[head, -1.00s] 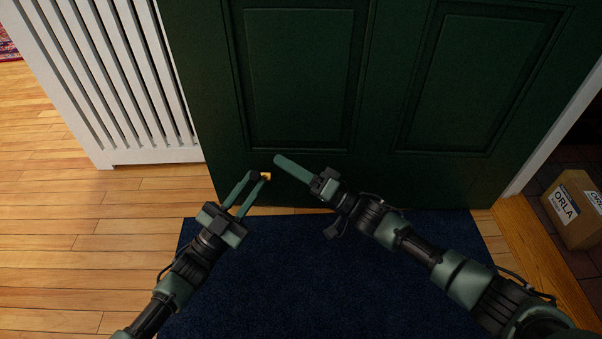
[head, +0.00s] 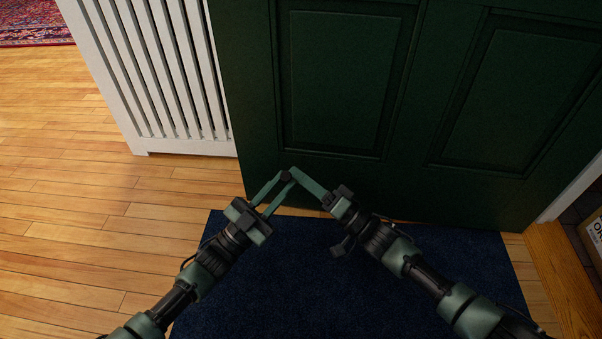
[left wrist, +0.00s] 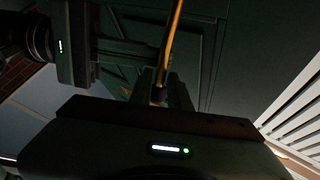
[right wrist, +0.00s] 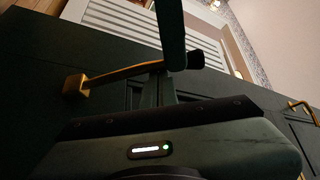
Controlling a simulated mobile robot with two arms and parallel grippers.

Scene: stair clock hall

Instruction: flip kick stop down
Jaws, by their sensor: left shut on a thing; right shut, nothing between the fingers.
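The kick stop is a brass bar with a dark rubber tip, low on the green door (head: 340,85). In the right wrist view its bar (right wrist: 125,72) runs from a brass bracket to the dark tip (right wrist: 196,59). In the left wrist view the bar (left wrist: 173,45) rises from between the fingers. My left gripper (head: 279,181) is shut on the kick stop near its tip. My right gripper (head: 294,172) is shut and empty, its fingertips beside the tip; contact is unclear. In the head view the right fingers hide most of the brass.
A dark blue mat (head: 320,275) lies in front of the door. A white slatted radiator cover (head: 165,75) stands to the left. A cardboard box (head: 592,235) sits beyond the wooden threshold (head: 565,280) at right. Wooden floor (head: 80,195) is clear at left.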

